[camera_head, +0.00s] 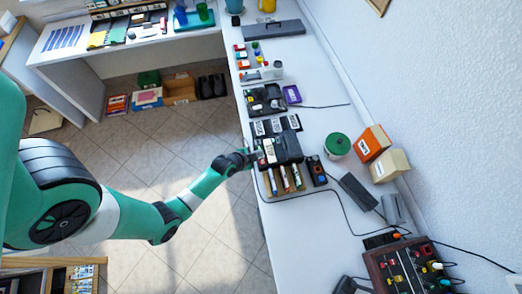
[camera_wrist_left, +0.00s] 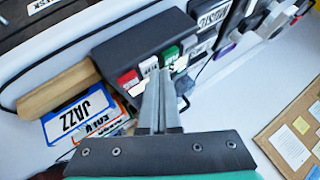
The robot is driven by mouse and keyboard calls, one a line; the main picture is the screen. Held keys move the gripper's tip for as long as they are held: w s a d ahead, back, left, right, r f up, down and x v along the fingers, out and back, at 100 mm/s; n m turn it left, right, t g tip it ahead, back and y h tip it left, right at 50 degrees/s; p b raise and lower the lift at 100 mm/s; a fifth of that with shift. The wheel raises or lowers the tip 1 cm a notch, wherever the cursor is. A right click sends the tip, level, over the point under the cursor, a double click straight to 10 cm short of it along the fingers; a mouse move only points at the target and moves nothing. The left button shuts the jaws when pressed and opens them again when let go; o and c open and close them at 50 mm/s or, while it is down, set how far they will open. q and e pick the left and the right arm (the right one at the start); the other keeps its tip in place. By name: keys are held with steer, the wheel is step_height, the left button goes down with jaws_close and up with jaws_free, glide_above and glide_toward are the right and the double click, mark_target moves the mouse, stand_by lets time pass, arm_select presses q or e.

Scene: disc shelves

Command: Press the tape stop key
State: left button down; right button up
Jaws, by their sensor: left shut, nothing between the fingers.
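The tape player (camera_head: 288,149) is a dark box on the long white counter in the head view. In the left wrist view the tape player (camera_wrist_left: 140,42) shows a row of keys on its front edge: a red key (camera_wrist_left: 128,78), a pale key (camera_wrist_left: 148,66), a green key (camera_wrist_left: 170,55) and another pale one. The lettering is too small to read, so I cannot tell which is the stop key. My left gripper (camera_head: 254,156) is shut and empty at the player's front edge. In the wrist view its fingertips (camera_wrist_left: 163,72) are just before the green and pale keys; contact is unclear.
A green round tin (camera_head: 337,145) and a dark device (camera_head: 316,170) stand to the right. A cable runs along the counter.

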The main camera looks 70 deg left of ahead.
arm_select(q)
steer(key=shift+r+p, duration=0.75)
steer(key=shift+r, duration=0.05)
step_height(320, 180, up, 5)
steer(key=p, duration=0.5)
stand_by(0.5)
